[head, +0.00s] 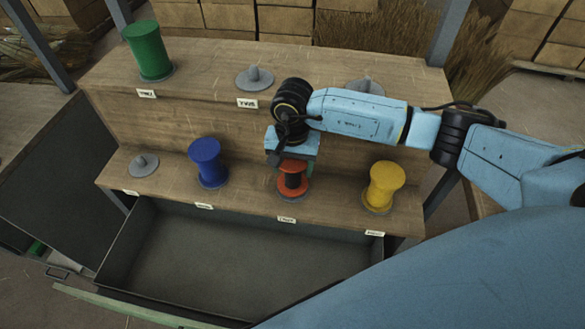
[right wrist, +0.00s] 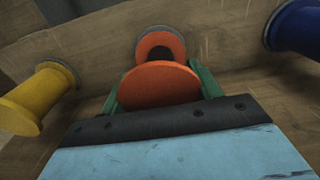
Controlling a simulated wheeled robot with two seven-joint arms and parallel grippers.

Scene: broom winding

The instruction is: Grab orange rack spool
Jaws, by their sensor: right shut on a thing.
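The orange rack spool (head: 292,182) stands on the lower shelf of the wooden rack (head: 240,205), between the blue and yellow spools. My right gripper (head: 291,162) comes down over it from above and is shut on it. In the right wrist view the orange spool (right wrist: 158,86) sits between the two green fingers, one on each side of its near flange. Its other flange shows beyond, by a grey base. The spool's dark middle is partly hidden. My left gripper is not in view.
A blue spool (head: 208,163) stands left of the orange one and a yellow spool (head: 383,187) right. A green spool (head: 148,51) is on the upper shelf. Empty grey holders (head: 255,78) also stand on the rack. An open grey bin (head: 230,262) lies below the front edge.

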